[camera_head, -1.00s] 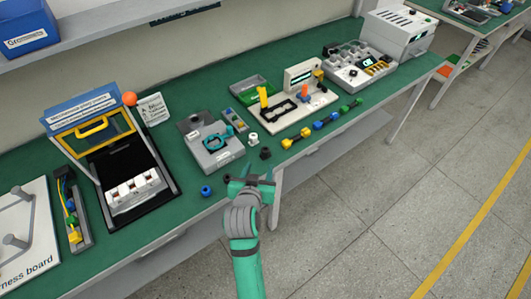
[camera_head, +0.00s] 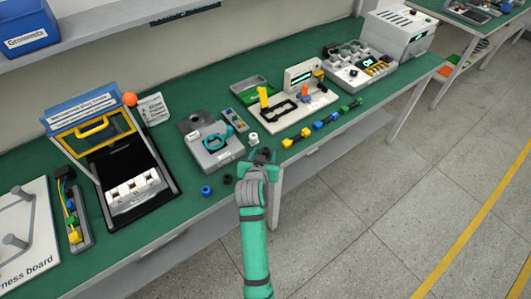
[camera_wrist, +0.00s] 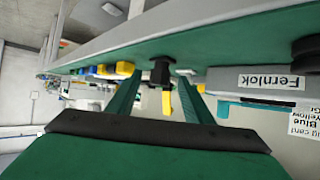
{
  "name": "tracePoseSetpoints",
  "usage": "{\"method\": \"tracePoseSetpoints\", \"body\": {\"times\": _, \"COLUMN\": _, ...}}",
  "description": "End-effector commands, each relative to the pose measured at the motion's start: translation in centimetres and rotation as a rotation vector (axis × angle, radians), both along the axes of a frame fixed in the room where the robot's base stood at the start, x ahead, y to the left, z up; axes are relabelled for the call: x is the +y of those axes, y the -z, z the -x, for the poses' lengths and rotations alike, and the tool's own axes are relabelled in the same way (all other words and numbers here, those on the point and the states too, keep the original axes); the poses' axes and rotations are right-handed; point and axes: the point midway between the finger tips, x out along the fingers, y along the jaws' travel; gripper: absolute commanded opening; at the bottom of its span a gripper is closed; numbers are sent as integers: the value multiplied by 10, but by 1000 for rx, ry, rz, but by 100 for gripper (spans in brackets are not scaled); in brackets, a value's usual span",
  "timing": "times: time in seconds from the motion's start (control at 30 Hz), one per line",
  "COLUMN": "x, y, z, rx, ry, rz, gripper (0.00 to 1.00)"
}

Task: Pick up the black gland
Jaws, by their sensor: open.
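The black gland (camera_wrist: 160,70) stands on the green bench top, which appears inverted in the wrist view. It shows between the two green fingers of my gripper (camera_wrist: 160,88). The fingers are spread, with a gap on each side of the gland, and I see no contact. In the head view my gripper (camera_head: 258,161) is at the bench's front edge, and the dark gland (camera_head: 265,153) is partly hidden by it.
A white fitting (camera_head: 253,139) stands just behind the gland. A blue nut (camera_head: 205,191) and a small dark part (camera_head: 227,179) lie to the left. The grey Fernlok fixture (camera_head: 215,150) is behind left. Yellow, blue and green connectors (camera_head: 297,138) lie to the right.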

Motion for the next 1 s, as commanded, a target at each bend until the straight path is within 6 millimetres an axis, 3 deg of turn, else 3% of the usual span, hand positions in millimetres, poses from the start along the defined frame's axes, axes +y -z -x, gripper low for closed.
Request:
{"method": "tracePoseSetpoints", "body": {"times": 0.37, "x": -1, "y": 6, "z": -10, "rx": 0, "ry": 0, "rz": 0, "gripper": 47}}
{"method": "tracePoseSetpoints", "body": {"times": 0.5, "x": -1, "y": 6, "z": -9, "rx": 0, "ry": -1, "rz": 0, "gripper": 13}}
{"method": "tracePoseSetpoints", "body": {"times": 0.57, "x": -1, "y": 5, "z": -9, "rx": 0, "ry": -1, "rz": 0, "gripper": 3}}
{"method": "tracePoseSetpoints", "body": {"times": 1.0, "x": -1, "y": -2, "z": -10, "rx": -2, "ry": -1, "rz": 0, "gripper": 2}}
